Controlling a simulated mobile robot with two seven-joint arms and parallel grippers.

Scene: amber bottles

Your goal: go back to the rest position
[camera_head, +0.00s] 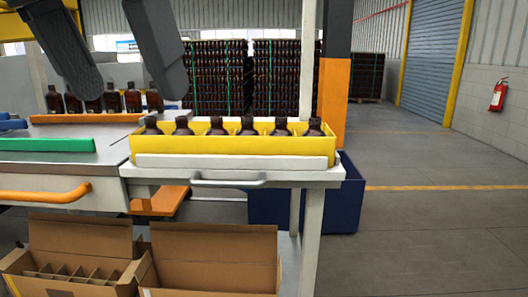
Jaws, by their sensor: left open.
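My left gripper (130,92) hangs at the upper left, close to the camera. Its two dark fingers point down and are spread apart, with nothing between them. It appears in front of and above a row of amber bottles (112,102) standing on the far side of the left worktop. A yellow crate (235,146) on the white table holds several dark amber bottles (248,127), upright in a row, to the right of the gripper. Their lower parts are hidden by the crate wall. My right gripper is not in view.
Two open cardboard boxes (212,262) stand low in front; the left one has dividers. A dark blue bin (345,200) is beside the table. An orange-and-grey post (333,95) rises behind the crate. Stacked bottle pallets (215,75) stand behind. The floor at right is clear.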

